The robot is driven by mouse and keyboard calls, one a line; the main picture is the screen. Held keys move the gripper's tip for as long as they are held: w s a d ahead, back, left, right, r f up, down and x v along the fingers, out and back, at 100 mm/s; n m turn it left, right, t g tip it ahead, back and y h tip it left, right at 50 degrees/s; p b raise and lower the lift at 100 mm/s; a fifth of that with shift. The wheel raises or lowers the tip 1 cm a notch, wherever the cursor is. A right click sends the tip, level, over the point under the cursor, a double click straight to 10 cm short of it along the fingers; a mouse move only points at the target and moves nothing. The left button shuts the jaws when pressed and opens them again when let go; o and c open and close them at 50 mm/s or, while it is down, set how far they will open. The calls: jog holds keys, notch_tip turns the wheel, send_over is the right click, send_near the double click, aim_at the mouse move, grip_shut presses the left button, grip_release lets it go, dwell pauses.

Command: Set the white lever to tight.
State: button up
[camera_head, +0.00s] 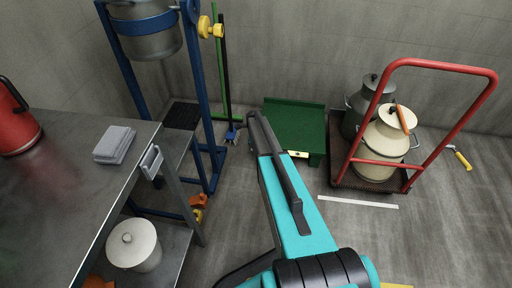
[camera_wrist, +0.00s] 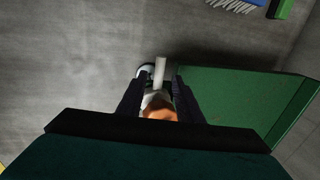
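My gripper (camera_wrist: 160,88) points down beside the green bench, with its two dark fingers apart. A pale whitish bar (camera_wrist: 160,72) with a rounded end beside it shows between and beyond the fingertips in the wrist view. It may be the white lever, but its setting cannot be read. An orange piece (camera_wrist: 158,112) shows between the fingers, nearer the palm. I cannot tell whether the fingers touch either piece. In the head view my gripper (camera_head: 255,135) is at the left edge of the green bench (camera_head: 297,122), and my arm hides what is below it.
A red trolley (camera_head: 420,65) with milk cans (camera_head: 383,148) stands at the right. A steel table (camera_head: 75,185) is at the left, beside a blue stand (camera_head: 202,100). A blue brush (camera_wrist: 238,3) is on the floor near the bench. Floor at the lower right is mostly clear.

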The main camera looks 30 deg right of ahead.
notch_tip(320, 180, up, 11)
jog(key=s+a+p, duration=0.1)
jog(key=shift+s+a+p, duration=0.2)
jog(key=shift+s+p, duration=0.1)
jog(key=shift+p, duration=0.1)
jog(key=shift+r, duration=0.1)
dwell(0.3)
